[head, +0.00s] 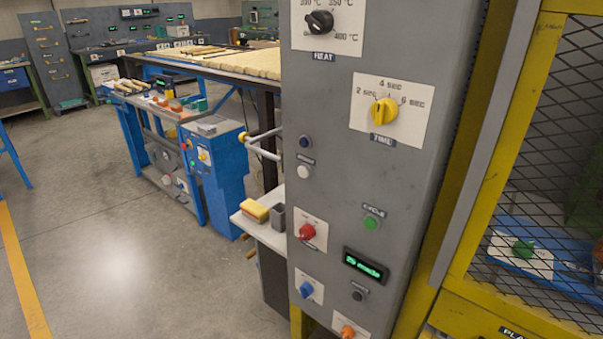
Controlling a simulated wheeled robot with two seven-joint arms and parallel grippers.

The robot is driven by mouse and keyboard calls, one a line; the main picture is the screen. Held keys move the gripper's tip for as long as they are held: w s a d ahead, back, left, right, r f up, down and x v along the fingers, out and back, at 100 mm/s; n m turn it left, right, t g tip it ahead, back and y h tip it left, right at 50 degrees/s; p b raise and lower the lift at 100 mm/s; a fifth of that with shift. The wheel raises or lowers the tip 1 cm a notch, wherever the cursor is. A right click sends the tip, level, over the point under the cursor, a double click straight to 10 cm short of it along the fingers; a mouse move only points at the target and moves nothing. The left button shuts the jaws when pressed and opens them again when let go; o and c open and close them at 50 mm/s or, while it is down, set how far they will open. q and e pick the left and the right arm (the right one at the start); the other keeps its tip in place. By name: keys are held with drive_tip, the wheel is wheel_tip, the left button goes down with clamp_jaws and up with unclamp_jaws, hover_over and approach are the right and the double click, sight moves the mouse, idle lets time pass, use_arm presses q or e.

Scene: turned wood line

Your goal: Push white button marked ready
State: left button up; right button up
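A grey control panel (335,190) stands upright close in front of me, right of the picture's middle. A round white button (304,171) sits on its left side, about halfway up. A small dark label (306,158) is just above it; its lettering is too small to read for sure. A dark blue button (305,141) is above that label. Neither of my grippers is in view, and nothing touches the white button.
The panel also bears a yellow time knob (384,111), a black heat knob (320,21), a red knob (307,231), a green button (371,222) and a lit display (365,265). A yellow mesh cage (460,240) is at the right. Open floor (130,250) lies left.

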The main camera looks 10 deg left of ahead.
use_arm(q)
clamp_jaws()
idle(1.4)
